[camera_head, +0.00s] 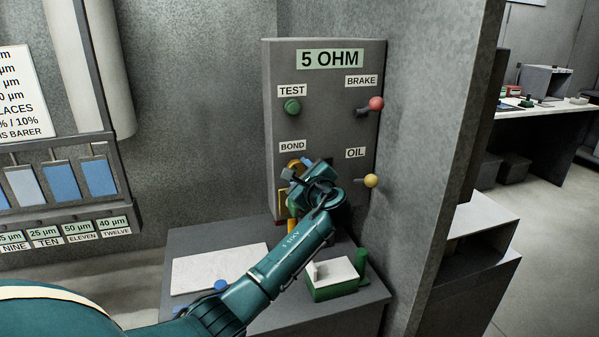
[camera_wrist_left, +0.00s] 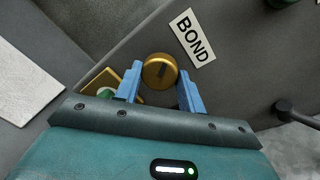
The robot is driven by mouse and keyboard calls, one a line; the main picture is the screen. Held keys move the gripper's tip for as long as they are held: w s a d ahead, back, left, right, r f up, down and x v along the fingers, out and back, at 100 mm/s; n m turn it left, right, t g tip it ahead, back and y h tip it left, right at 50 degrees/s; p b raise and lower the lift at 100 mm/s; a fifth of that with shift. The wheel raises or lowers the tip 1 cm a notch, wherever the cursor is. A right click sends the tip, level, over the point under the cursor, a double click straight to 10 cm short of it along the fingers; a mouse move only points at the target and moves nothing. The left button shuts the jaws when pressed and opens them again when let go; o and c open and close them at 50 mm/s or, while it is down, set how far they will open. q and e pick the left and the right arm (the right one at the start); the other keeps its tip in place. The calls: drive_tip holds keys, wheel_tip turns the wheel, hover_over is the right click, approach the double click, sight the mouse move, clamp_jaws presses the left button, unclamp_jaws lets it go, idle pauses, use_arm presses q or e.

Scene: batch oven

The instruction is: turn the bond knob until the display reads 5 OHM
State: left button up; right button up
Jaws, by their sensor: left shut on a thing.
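The grey control box (camera_head: 325,130) stands in the corner, and its display (camera_head: 330,59) reads 5 OHM. The brass bond knob (camera_head: 294,163) sits below the BOND label (camera_head: 292,146), mostly hidden behind my left gripper (camera_head: 298,172). In the left wrist view the round knob (camera_wrist_left: 160,70) shows a dark slot mark on its face. The blue fingers of my left gripper (camera_wrist_left: 160,90) stand on either side of it, shut on it. My right gripper is in neither view.
A green TEST knob (camera_head: 292,106), a red BRAKE knob (camera_head: 376,103) and a yellow OIL knob (camera_head: 371,181) share the box. Below, a bench holds a white sheet (camera_head: 220,268) and a green block (camera_head: 333,279). A wall edge stands close on the right.

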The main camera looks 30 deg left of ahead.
use_arm(q)
drive_tip(key=shift+f+m, duration=0.15)
drive_tip(key=shift+m, duration=0.85)
drive_tip(key=o, duration=1)
drive_tip(key=b+v, duration=0.2)
drive_tip(key=v, duration=1.1)
drive_tip(key=shift+d, duration=0.15)
